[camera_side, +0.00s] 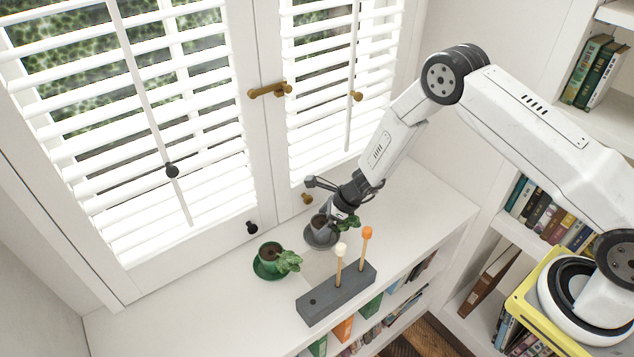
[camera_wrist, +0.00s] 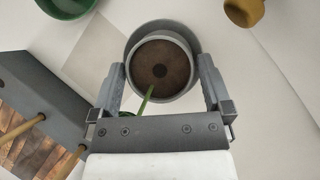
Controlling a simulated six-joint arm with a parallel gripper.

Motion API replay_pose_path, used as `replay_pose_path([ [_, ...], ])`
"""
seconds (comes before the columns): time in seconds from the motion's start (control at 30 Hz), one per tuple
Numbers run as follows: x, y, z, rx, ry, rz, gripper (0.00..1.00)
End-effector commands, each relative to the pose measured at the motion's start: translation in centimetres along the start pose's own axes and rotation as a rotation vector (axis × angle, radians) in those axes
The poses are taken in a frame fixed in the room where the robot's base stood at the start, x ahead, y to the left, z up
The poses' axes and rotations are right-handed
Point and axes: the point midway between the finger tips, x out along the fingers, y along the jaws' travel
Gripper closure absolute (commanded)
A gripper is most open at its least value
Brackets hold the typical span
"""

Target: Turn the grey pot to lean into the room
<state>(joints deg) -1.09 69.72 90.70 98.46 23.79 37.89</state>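The grey pot (camera_side: 320,227) stands on a grey saucer (camera_side: 322,242) on the white shelf top by the shuttered window. In the wrist view the pot (camera_wrist: 184,88) shows its round rim and brown soil from above. A green stem leans from it toward my palm, which hides the leaves there. In the side view its leaves lean right, away from the shutters. My gripper (camera_wrist: 160,70) reaches down at the pot with one finger on each side of it. The fingers are very close to its wall; whether both touch is not clear.
A green pot (camera_side: 270,252) with a leafy plant stands on a green saucer to the left. A dark grey block (camera_side: 336,295) holding two sticks, one white-tipped and one orange-tipped, lies near the front edge. Brass knobs and shutters border the back.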

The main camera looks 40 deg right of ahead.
Motion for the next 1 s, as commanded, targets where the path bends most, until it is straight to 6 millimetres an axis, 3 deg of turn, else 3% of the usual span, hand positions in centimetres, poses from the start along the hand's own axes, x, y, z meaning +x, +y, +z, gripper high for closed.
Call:
replay_pose_path([
  [0.47,-1.1,0.0,0.0,0.0,0.001,0.0,0.0],
  [1.0,-6.7,-0.1,0.0,0.0,0.0,-0.001,0.0],
])
